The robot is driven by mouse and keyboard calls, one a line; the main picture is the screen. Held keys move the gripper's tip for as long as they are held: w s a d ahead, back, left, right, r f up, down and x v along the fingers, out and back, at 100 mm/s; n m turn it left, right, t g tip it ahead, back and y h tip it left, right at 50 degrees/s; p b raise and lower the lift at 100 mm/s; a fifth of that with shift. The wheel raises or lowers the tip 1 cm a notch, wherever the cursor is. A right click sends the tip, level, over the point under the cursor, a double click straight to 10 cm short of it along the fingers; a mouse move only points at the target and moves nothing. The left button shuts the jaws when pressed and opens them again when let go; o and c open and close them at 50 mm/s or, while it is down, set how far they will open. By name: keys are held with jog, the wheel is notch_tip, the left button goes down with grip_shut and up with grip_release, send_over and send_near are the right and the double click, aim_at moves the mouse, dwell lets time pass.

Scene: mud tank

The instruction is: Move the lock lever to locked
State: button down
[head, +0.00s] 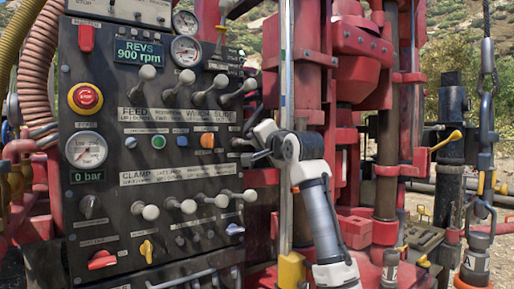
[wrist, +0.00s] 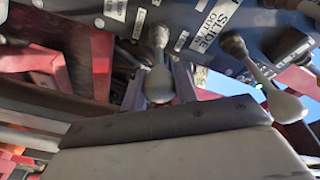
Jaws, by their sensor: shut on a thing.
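The dark control panel (head: 110,160) fills the left half of the head view, with several round-knobbed levers on it. My gripper (head: 255,156) is at the panel's right edge, reaching in from the right, below the SLIDE label. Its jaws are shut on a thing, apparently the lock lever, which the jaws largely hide. I cannot tell which way the lever points. In the wrist view, my gripper (wrist: 165,122) fills the lower part as broad grey shapes.
A pale-knobbed lever (wrist: 160,84) and another lever (wrist: 285,105) are close above my gripper in the wrist view. An orange knob (head: 207,141) is left of it in the head view. A vertical silver rod (head: 286,80) and red machinery (head: 355,70) crowd the right side.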

jog(key=shift+t+y, duration=0.3)
jog(key=shift+t, duration=0.3)
jog(key=shift+w+a+f+b, duration=0.15)
jog(key=shift+f+b, duration=0.35)
jog(key=shift+f, duration=0.85)
jog(key=shift+w+a+f+b, duration=0.15)
jog(key=shift+f+b, duration=0.35)
jog(key=shift+f, duration=0.8)
jog(key=shift+d, duration=0.1)
